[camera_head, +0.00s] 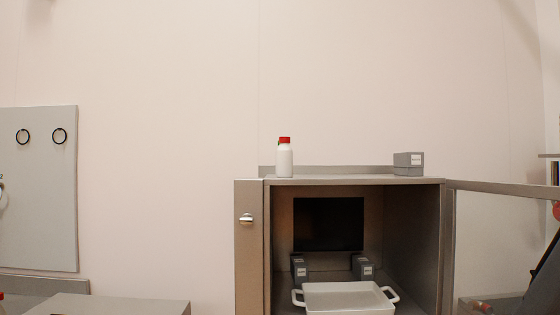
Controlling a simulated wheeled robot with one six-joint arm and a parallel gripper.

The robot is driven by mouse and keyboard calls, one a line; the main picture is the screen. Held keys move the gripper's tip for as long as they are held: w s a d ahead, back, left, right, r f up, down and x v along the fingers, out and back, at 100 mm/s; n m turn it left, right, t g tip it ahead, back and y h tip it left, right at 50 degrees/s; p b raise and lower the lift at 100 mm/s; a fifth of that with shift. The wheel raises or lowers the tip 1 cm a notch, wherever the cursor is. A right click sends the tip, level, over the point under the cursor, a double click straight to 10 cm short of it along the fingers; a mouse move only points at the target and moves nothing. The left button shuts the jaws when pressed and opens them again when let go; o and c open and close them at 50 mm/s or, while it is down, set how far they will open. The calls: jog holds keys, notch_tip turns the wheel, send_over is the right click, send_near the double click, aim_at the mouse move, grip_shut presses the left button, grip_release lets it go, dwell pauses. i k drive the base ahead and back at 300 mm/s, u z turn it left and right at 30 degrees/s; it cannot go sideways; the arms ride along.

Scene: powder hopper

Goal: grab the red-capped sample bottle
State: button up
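The white sample bottle (284,161) with a red cap stands upright on top of the grey cabinet (340,181), near its left end. Nothing touches it and all of its front shows. My gripper is not in view, so I cannot see whether it is open or shut.
A grey box (408,164) sits at the right on the cabinet top. The cabinet door (500,189) stands open to the right. Inside are a white tray (345,297) and small grey blocks (363,268). A pegboard (40,200) with rings hangs left. A dark shape cuts the right edge.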

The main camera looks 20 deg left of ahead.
aim_at(285, 153)
jog(key=k, duration=0.85)
jog(key=u, duration=0.95)
jog(key=i, duration=1.95)
jog(key=z, duration=0.8)
